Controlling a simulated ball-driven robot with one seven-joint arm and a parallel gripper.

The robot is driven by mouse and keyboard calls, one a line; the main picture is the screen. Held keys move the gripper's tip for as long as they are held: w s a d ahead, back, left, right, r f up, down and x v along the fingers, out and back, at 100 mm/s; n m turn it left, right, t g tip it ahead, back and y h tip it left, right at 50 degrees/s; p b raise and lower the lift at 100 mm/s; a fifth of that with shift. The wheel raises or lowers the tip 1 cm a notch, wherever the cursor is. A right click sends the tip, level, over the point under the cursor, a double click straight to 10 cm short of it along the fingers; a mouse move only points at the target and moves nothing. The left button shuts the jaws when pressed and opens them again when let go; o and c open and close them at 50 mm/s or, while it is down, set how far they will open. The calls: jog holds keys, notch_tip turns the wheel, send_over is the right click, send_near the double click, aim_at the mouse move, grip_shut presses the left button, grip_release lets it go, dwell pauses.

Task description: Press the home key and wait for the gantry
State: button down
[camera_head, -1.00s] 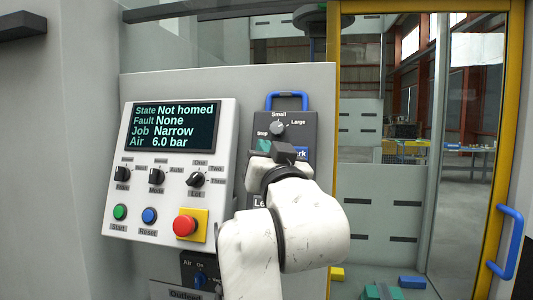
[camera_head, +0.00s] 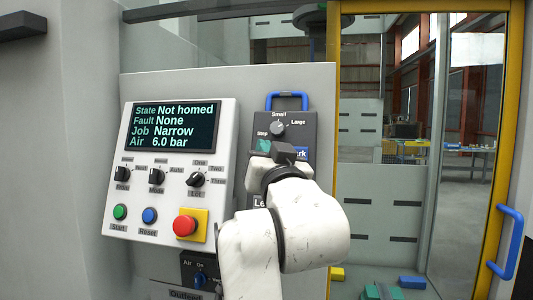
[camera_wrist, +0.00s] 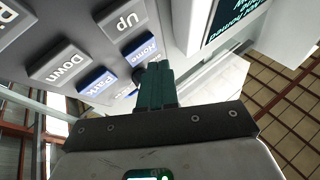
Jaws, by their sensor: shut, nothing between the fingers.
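The pendant (camera_head: 302,123) hangs on the grey panel, with a selector knob and keys mostly hidden behind my arm in the head view. In the wrist view a blue key (camera_wrist: 138,50), whose upside-down label seems to read Home, lies just beyond my gripper (camera_wrist: 155,70). My gripper is shut and empty, its green fingers pointing at the pendant face; it also shows in the head view (camera_head: 263,146). I cannot tell whether the fingertips touch the key. The display (camera_head: 174,126) reads State Not homed, Fault None, Job Narrow, Air 6.0 bar.
A second blue key (camera_wrist: 97,80) and grey Up (camera_wrist: 124,18) and Down (camera_wrist: 60,60) keys are close by. The control box holds a red stop button (camera_head: 184,226), a green Start button (camera_head: 120,212) and a blue Reset button (camera_head: 149,215). A yellow-framed door (camera_head: 495,140) stands at right.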

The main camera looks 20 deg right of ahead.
jog(key=shift+w+d+f, duration=0.15)
jog(key=shift+w+d, duration=0.1)
jog(key=shift+w, duration=0.05)
jog(key=shift+w+d+f, duration=0.1)
jog(key=shift+w+d, duration=0.1)
jog(key=shift+w, duration=0.05)
dwell(1.0)
dwell(0.4)
jog(key=shift+s+a+r, duration=0.25)
jog(key=shift+s+a, duration=0.2)
jog(key=shift+s, duration=0.15)
jog(key=s+a, duration=0.1)
jog(key=s+r+p, duration=0.1)
jog(key=s+a, duration=0.1)
jog(key=shift+s+a+r+p, duration=0.3)
jog(key=shift+s+a+r, duration=0.05)
jog(key=shift+s, duration=0.05)
dwell(0.8)
